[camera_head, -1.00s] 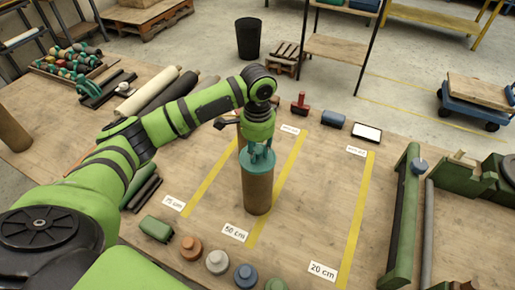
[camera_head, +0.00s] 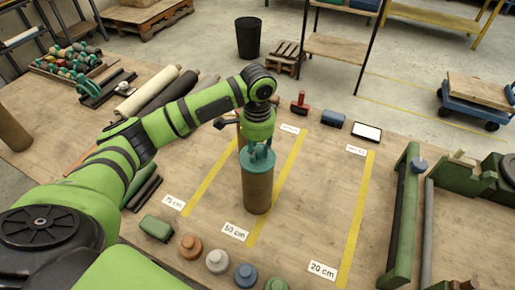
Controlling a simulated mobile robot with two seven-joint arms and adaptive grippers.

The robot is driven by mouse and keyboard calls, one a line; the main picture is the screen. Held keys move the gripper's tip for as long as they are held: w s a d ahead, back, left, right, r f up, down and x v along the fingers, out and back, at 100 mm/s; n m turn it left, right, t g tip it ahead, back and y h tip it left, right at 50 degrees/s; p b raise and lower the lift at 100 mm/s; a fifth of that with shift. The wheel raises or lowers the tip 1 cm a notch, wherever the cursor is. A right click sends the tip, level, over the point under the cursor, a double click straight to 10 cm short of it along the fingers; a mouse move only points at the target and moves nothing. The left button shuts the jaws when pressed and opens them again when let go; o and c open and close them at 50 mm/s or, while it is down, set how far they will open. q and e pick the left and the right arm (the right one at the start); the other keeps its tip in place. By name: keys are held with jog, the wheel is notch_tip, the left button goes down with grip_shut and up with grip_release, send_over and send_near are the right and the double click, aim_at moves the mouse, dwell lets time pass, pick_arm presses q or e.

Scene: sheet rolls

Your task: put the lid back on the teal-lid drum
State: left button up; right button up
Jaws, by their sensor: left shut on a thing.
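The drum (camera_head: 257,190) is a brown upright cylinder on the wooden table, between the 75 cm and 20 cm labels. The teal lid (camera_head: 250,154) is at its top and looks level; I cannot tell whether it is fully seated. My left gripper (camera_head: 259,153) points down over the drum and is shut on the teal lid. The gripper's fingers hide part of the lid's top. My right gripper is not in view.
Several knobbed pieces, including an orange one (camera_head: 191,247) and a blue one (camera_head: 246,275), stand at the front edge. A green block (camera_head: 156,228) lies left of them. A green metal frame (camera_head: 403,220) stands at right. The table between the yellow lines is mostly clear.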

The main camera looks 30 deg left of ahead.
pick_arm(q)
jog(key=shift+f, duration=0.1)
dwell(0.5)
jog(key=o, duration=1.6)
jog(key=shift+r, duration=3.55)
grip_shut()
